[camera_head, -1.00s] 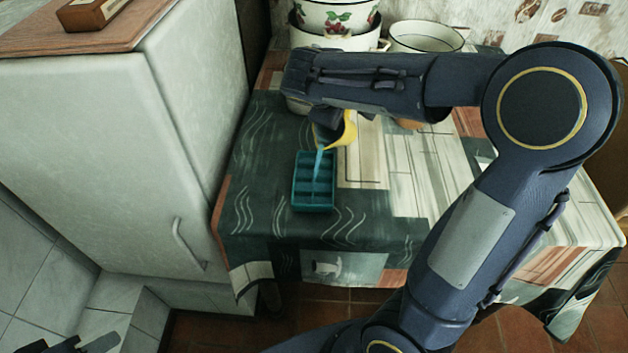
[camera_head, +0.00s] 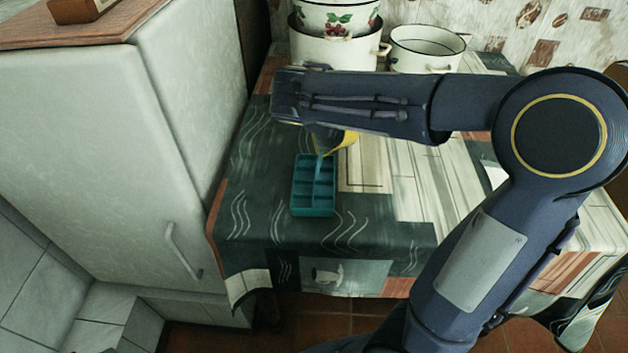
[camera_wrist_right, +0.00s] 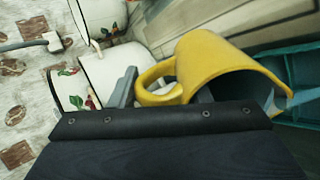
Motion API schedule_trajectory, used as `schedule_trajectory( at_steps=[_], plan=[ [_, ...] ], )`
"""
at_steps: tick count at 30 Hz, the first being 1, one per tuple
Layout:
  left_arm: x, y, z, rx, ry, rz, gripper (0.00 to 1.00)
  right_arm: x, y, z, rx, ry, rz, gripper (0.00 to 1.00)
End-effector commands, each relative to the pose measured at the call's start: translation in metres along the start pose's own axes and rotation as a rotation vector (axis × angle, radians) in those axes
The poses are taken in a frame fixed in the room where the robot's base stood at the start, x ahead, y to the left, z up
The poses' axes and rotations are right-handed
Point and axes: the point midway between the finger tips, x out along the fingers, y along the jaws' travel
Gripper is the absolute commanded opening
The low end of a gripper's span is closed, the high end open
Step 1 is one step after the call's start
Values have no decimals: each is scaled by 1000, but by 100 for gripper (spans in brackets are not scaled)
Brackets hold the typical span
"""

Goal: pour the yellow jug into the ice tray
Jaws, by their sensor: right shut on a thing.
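The yellow jug (camera_head: 349,140) is tipped above the far end of the ice tray, mostly hidden by my right arm in the head view. A thin blue stream (camera_head: 319,168) runs from it into the teal ice tray (camera_head: 314,211) on the table. In the right wrist view the jug (camera_wrist_right: 212,62) lies tilted, blue liquid (camera_wrist_right: 277,103) at its lip. My right gripper (camera_wrist_right: 160,92) is shut on the jug's handle; its fingertips are partly hidden. The tray (camera_wrist_right: 300,62) shows at the right edge there. My left gripper is not in view.
White enamel pots (camera_head: 335,48) and an open white pot (camera_head: 425,48) stand at the back of the cloth-covered table (camera_head: 380,235). A pale cabinet (camera_head: 90,140) stands close on the left. The cloth in front of the tray is clear.

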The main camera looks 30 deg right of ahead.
Motion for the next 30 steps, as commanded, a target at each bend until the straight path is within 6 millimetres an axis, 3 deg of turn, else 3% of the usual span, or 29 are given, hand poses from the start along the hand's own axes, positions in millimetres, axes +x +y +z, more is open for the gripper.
schedule_trajectory(
  at_steps=[30],
  plan=[
    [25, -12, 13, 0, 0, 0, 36, -9, -4, 0, 0, 2, 155, 0]
  ],
)
